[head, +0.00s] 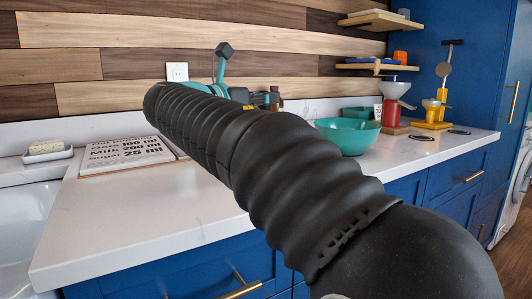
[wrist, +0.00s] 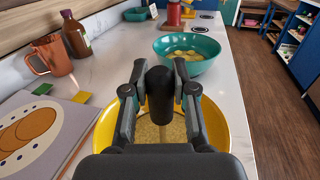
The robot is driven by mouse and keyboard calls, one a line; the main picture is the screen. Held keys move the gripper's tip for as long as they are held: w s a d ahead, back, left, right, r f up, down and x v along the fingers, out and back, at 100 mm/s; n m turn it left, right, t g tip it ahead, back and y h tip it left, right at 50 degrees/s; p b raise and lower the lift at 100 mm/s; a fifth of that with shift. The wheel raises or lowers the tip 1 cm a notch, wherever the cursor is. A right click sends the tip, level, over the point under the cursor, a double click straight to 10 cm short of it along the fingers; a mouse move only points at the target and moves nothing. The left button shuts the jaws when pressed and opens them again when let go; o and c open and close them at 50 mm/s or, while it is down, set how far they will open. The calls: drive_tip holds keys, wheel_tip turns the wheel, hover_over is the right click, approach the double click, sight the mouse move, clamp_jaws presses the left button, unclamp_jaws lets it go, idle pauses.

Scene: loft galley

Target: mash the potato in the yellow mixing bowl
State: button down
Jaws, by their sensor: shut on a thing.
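My gripper (wrist: 159,80) is shut on the thick black handle of an upright tool, the masher (wrist: 160,102), in the wrist view. The bowl stands on the counter below my gripper. A grainy, pale tan mass (wrist: 146,132), seemingly the potato, covers the visible part of its inside. The masher's lower end is hidden by my gripper. In the head view my arm hides the yellow bowl and gripper.
A teal bowl (wrist: 207,57) with yellow pieces stands beyond the yellow bowl; it also shows in the head view (head: 348,137). A copper mug (wrist: 50,58), brown bottle (wrist: 76,38) and picture book (wrist: 42,132) lie left.

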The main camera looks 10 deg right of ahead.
drive_tip(key=shift+f+b, duration=0.45)
drive_tip(key=shift+f, duration=0.35)
idle(1.0)
drive_tip(key=shift+f, duration=0.3)
idle(1.6)
drive_tip(key=shift+r+p, duration=0.15)
drive_tip(key=shift+p, duration=0.25)
drive_tip(key=shift+r+p, duration=0.65)
drive_tip(key=shift+r, duration=1.4)
drive_tip(key=shift+d+f, duration=0.1)
drive_tip(key=shift+w+d+f+b, duration=0.25)
drive_tip(key=shift+d+f+b, duration=0.45)
drive_tip(key=shift+f, duration=0.3)
drive_tip(key=shift+r, duration=0.1)
